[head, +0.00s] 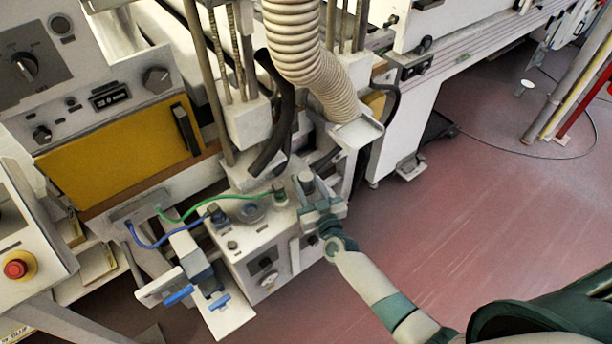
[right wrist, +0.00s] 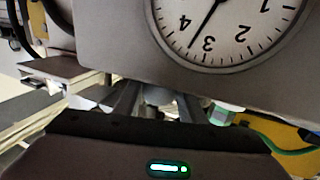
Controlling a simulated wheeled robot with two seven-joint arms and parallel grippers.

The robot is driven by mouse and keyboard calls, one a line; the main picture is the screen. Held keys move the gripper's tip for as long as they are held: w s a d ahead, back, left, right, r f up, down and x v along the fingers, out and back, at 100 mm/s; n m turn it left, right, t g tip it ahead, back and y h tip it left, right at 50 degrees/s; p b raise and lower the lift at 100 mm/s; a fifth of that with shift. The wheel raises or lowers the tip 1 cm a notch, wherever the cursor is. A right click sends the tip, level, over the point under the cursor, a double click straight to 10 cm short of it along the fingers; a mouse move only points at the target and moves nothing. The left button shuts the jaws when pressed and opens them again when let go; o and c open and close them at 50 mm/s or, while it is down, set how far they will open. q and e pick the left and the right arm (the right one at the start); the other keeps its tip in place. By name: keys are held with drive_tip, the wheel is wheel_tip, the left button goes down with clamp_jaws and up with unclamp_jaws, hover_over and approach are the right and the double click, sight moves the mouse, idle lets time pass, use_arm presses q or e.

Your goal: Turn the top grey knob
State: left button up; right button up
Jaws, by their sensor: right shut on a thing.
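My right gripper (head: 311,207) reaches in from the lower right to the right side of the light-grey box (head: 238,262). In the right wrist view its fingers (right wrist: 158,103) are closed around a small pale grey piece, which I take to be the top grey knob (right wrist: 159,96). Most of that knob is hidden between the fingers and behind the gripper body, so its turn angle cannot be read. A round gauge (right wrist: 230,22) with a white dial on a grey plate is close above the fingers. My left gripper is not in view.
A green hose (head: 230,197) and a blue hose (head: 165,241) run near the box. Blue handles (head: 180,295) stick out at its left. A ribbed duct (head: 297,45) hangs behind the gripper. A red button (head: 15,269) is far left. The floor (head: 490,190) at right is largely open.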

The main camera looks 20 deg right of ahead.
drive_tip(key=shift+r+m+h+p, duration=0.25)
drive_tip(key=shift+m+h+p, duration=0.75)
drive_tip(key=shift+h, duration=0.5)
drive_tip(key=shift+f+m+h, duration=0.15)
drive_tip(key=shift+m+h, duration=0.35)
drive_tip(key=shift+h, duration=0.3)
drive_tip(key=o, duration=1)
drive_tip(key=shift+o, duration=0.2)
drive_tip(key=shift+s+a+f, duration=0.1)
drive_tip(key=shift+f, duration=0.1)
